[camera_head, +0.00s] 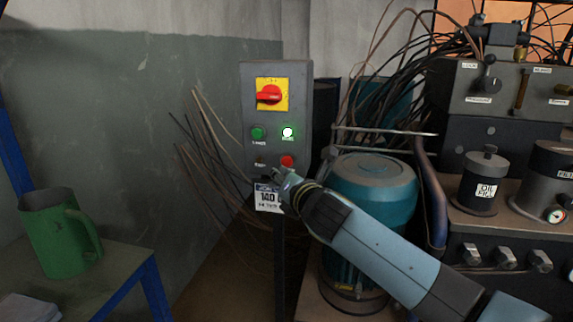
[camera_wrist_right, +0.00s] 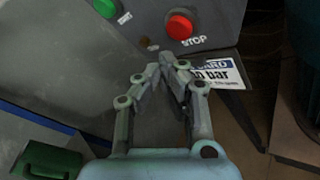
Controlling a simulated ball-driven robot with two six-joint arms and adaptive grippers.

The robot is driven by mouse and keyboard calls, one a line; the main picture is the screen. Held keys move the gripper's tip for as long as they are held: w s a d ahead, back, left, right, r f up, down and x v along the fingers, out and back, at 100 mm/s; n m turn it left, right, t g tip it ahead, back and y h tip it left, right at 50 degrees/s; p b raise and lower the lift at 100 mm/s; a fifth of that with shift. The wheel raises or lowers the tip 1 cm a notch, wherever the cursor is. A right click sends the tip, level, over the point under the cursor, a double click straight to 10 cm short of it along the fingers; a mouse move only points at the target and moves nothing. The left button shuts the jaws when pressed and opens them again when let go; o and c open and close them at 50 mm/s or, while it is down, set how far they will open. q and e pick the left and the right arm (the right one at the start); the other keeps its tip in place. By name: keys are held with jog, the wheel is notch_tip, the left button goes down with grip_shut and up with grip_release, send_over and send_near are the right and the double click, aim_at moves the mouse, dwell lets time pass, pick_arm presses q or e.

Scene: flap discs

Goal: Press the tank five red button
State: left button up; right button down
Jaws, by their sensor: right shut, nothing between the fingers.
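A grey control box (camera_head: 249,88) stands upright on a post in the head view. Its red button (camera_head: 287,161) sits low on the right of the panel; in the right wrist view the red button (camera_wrist_right: 179,27) is above the label STOP. My right gripper (camera_head: 279,173) is shut and empty, its tips just below the red button in the head view. In the wrist view the right gripper (camera_wrist_right: 167,66) has its tips below the button, apart from it in the picture; the depth gap is unclear. My left gripper does not show.
A green button (camera_head: 257,133), a lit lamp (camera_head: 288,132) and a red rotary switch (camera_head: 269,95) are on the same box. A white sign (camera_head: 268,199) hangs below. A teal motor (camera_head: 372,183) stands right, a green jug (camera_head: 58,233) left. Loose cables hang behind.

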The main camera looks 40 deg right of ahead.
jog(key=shift+w+d, duration=0.4)
jog(key=shift+d, duration=0.15)
dwell(1.1)
jog(key=shift+w+d, duration=0.25)
jog(key=shift+d, duration=0.05)
jog(key=shift+w+d+r, duration=0.1)
jog(key=shift+w+d, duration=0.25)
jog(key=shift+d, duration=0.05)
dwell(0.8)
dwell(0.3)
jog(key=shift+s+a+p, duration=0.45)
jog(key=shift+s+a, duration=0.15)
jog(key=shift+a, duration=0.1)
jog(key=s+a, duration=0.3)
jog(key=a, duration=0.1)
jog(key=shift+s+p, duration=0.15)
jog(key=shift+p, duration=0.25)
